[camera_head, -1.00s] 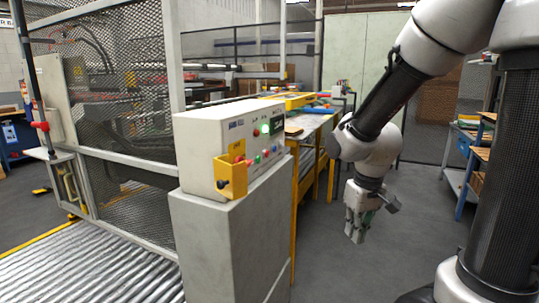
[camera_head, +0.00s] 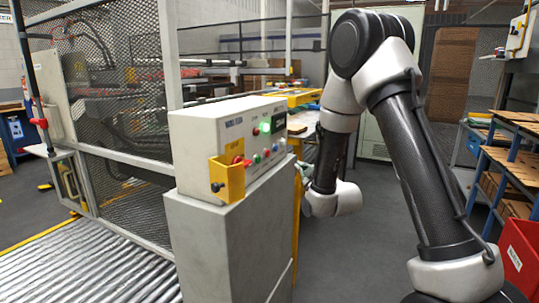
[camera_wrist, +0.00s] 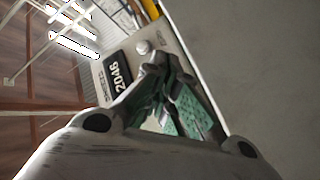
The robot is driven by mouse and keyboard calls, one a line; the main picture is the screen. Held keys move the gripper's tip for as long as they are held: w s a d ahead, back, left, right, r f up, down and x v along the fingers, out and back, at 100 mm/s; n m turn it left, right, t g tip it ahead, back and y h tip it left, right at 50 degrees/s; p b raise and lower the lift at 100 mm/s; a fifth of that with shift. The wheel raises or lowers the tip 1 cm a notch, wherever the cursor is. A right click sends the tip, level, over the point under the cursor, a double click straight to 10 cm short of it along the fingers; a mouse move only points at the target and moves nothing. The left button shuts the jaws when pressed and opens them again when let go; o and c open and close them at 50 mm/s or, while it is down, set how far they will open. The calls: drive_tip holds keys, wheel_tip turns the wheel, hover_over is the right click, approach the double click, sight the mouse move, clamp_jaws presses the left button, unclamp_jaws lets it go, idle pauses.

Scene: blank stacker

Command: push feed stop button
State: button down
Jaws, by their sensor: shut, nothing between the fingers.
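The control box (camera_head: 222,130) stands on a grey pedestal, with a sloped panel facing right. The panel carries a lit green button (camera_head: 264,127), a dark display (camera_head: 278,122) and a row of small coloured buttons (camera_head: 267,152). Their labels are too small to read, so I cannot tell which is feed stop. My gripper (camera_wrist: 166,68) is shut and empty in the wrist view, its tips pointing at the panel near a pale round knob (camera_wrist: 143,47) and the display reading 2046 (camera_wrist: 120,75). In the head view, it is mostly hidden beside the box's right end.
A yellow box with a red button (camera_head: 228,178) juts from the control box's front corner. A mesh fence (camera_head: 120,110) and roller conveyor (camera_head: 90,270) lie left. A work table is behind the panel; shelves (camera_head: 505,150) and a red bin (camera_head: 515,255) stand right.

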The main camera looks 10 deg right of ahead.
sight(267, 154)
wheel_tip(267, 154, up, 3)
drive_tip(key=shift+f+n+t, duration=0.2)
drive_tip(key=shift+n+t, duration=0.2)
drive_tip(key=shift+t, duration=0.2)
drive_tip(key=w+a, duration=0.5)
drive_tip(key=a, duration=0.2)
drive_tip(key=shift+w+a, duration=0.1)
drive_tip(key=shift+a, duration=0.05)
idle(1.3)
drive_tip(key=shift+w+a, duration=0.2)
drive_tip(key=shift+a, duration=0.05)
drive_tip(key=shift+w+a, duration=0.3)
drive_tip(key=shift+a, duration=0.1)
idle(0.8)
idle(0.4)
drive_tip(key=shift+s+d, duration=0.55)
drive_tip(key=shift+d, duration=0.15)
